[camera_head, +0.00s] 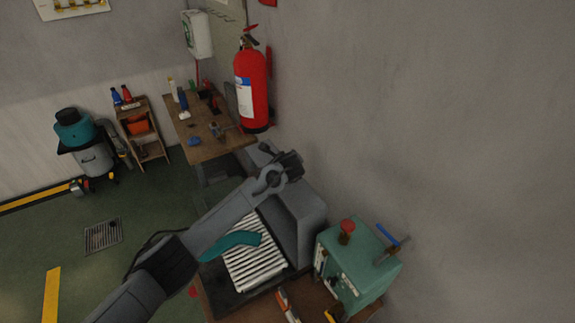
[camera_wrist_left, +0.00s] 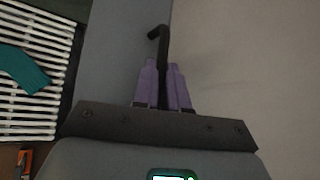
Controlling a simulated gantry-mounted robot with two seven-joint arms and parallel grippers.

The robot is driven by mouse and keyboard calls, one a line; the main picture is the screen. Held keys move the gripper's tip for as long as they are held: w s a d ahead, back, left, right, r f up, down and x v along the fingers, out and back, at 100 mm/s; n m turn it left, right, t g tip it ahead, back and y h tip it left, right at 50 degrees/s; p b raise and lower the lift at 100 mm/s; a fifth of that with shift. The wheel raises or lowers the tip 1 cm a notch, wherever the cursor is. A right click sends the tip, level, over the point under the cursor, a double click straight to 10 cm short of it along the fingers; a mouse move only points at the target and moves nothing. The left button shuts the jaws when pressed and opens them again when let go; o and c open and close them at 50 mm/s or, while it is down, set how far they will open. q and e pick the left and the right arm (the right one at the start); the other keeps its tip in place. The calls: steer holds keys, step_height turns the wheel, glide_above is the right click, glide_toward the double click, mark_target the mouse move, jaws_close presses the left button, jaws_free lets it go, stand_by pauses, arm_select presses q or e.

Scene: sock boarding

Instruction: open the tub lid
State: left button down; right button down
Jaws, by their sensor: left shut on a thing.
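A grey box-like body (camera_head: 308,215), which seems to be the tub or its lid, stands against the wall beside a white slatted rack. In the left wrist view its grey panel (camera_wrist_left: 112,50) fills the middle. My left gripper (camera_head: 290,164) is over its far upper edge. In the wrist view the purple fingers (camera_wrist_left: 166,82) are shut on a thin dark bent handle (camera_wrist_left: 162,38), whose hooked end sticks out beyond them. I cannot tell where the handle joins the grey body or how far the lid is open. My right gripper is not in view.
The white slatted rack (camera_head: 268,268) bears a curved teal piece (camera_head: 232,243). A green box (camera_head: 352,268) with a red knob stands at the near right. A red fire extinguisher (camera_head: 252,85) hangs on the wall above a wooden bench (camera_head: 205,148). Open floor (camera_head: 150,218) lies left.

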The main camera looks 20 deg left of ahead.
arm_select(q)
steer(key=shift+s+a+f, duration=0.1)
steer(key=shift+a+f, duration=0.1)
steer(key=shift+f, duration=0.1)
steer(key=c, duration=1.2)
jaws_free()
steer(key=shift+o, duration=0.2)
steer(key=shift+r, duration=0.15)
steer(key=shift+d, duration=0.1)
steer(key=shift+s+d+r, duration=0.25)
steer(key=shift+s+r, duration=0.2)
steer(key=shift+r, duration=0.05)
steer(key=v, duration=0.9)
steer(key=shift+s+b, duration=0.2)
steer(key=shift+b, duration=0.1)
